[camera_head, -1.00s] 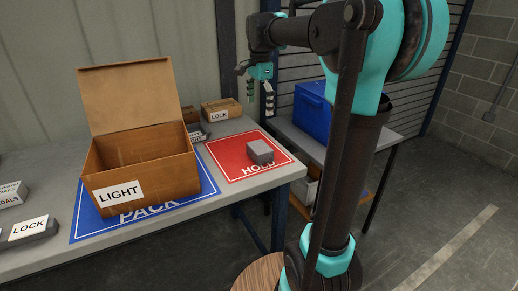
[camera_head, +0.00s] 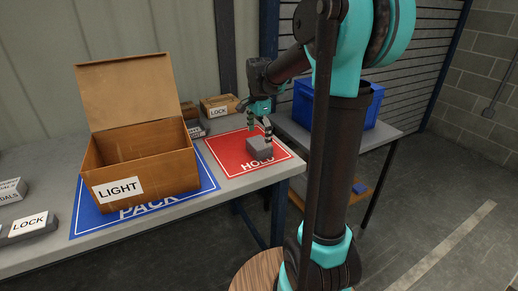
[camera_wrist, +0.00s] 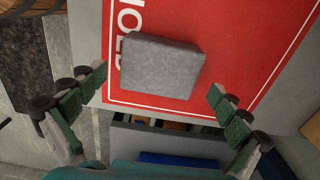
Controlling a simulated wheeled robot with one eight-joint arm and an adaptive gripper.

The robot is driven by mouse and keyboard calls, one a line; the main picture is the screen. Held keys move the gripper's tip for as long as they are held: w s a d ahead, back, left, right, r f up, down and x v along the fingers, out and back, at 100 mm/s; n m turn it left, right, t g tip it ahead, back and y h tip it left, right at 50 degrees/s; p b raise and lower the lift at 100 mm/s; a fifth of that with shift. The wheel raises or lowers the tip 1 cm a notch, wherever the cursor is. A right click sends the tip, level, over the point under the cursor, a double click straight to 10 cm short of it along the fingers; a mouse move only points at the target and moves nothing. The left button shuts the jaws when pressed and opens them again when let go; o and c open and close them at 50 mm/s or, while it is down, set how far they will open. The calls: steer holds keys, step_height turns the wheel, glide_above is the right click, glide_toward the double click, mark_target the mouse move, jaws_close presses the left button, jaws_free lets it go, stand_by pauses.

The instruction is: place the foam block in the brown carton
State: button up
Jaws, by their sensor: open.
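The foam block (camera_head: 260,147) is a small grey block lying on the red HOLD mat (camera_head: 228,155), near the table's right end. It also shows in the wrist view (camera_wrist: 162,66), between and beyond the open fingers. My gripper (camera_head: 260,133) points down just above the block, open and empty. In the wrist view my gripper (camera_wrist: 158,92) has one finger on each side of the block, apart from it. The brown carton (camera_head: 150,178) stands on the blue PACK mat (camera_head: 205,182), labelled LIGHT, with its top open and its back flap upright. The carton's floor is mostly hidden.
Small labelled boxes, including a LOCK carton (camera_head: 219,106), stand behind the mats. A dark LOCK box (camera_head: 30,228) lies at the left. A blue bin (camera_head: 345,105) sits on another table at the right. The table surface between carton and block is clear.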

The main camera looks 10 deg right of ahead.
mark_target(259, 142)
steer(key=shift+f, duration=1.8)
steer(key=c, duration=1)
steer(key=shift+r, duration=0.15)
